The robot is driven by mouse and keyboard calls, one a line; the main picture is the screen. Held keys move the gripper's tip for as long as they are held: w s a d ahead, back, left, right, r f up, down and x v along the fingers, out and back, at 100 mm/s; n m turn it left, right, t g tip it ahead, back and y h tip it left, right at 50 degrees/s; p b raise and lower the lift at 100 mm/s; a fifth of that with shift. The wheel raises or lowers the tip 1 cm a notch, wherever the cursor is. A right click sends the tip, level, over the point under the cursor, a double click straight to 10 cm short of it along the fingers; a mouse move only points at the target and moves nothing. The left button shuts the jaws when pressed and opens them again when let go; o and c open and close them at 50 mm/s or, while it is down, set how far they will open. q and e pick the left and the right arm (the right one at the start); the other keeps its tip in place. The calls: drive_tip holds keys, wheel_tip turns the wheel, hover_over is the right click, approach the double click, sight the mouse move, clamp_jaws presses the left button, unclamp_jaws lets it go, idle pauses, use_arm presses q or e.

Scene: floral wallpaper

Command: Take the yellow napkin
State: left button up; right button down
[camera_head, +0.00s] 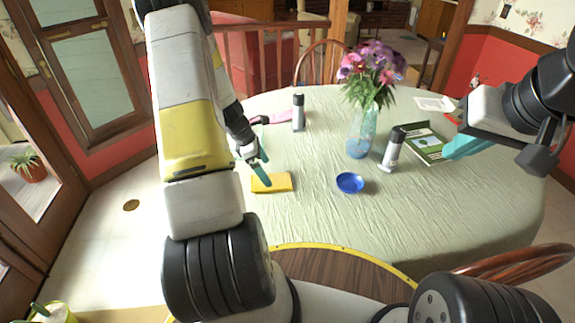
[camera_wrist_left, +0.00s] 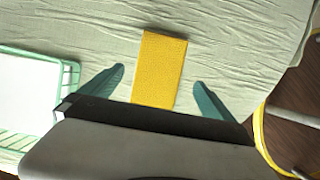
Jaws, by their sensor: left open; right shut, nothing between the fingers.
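The yellow napkin (camera_head: 272,184) lies flat and folded on the cloth-covered table (camera_head: 310,220), near its front left edge. In the left wrist view the napkin (camera_wrist_left: 160,68) appears between the two teal fingers, its lower end near the gripper body. My left gripper (camera_head: 264,150) is open and empty, above the table just beyond the napkin; it also shows in the left wrist view (camera_wrist_left: 159,77). My right gripper (camera_head: 452,152) is shut and empty, at the right over the table near a green book.
A blue bowl (camera_head: 350,183) stands right of the napkin. A flower vase (camera_head: 361,135), two grey-black bottles (camera_head: 298,112) and the green book (camera_head: 424,140) are farther off. A green-rimmed basket (camera_wrist_left: 72,75) is left in the wrist view. Wooden chairs (camera_head: 525,263) flank the table.

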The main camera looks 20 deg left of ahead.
sight(273, 181)
use_arm(q)
drive_tip(key=x, duration=0.5)
drive_tip(key=shift+a+f, duration=0.2)
drive_tip(key=shift+c, duration=0.4)
drive_tip(key=c, duration=1.4)
drive_tip(key=shift+r, duration=0.1)
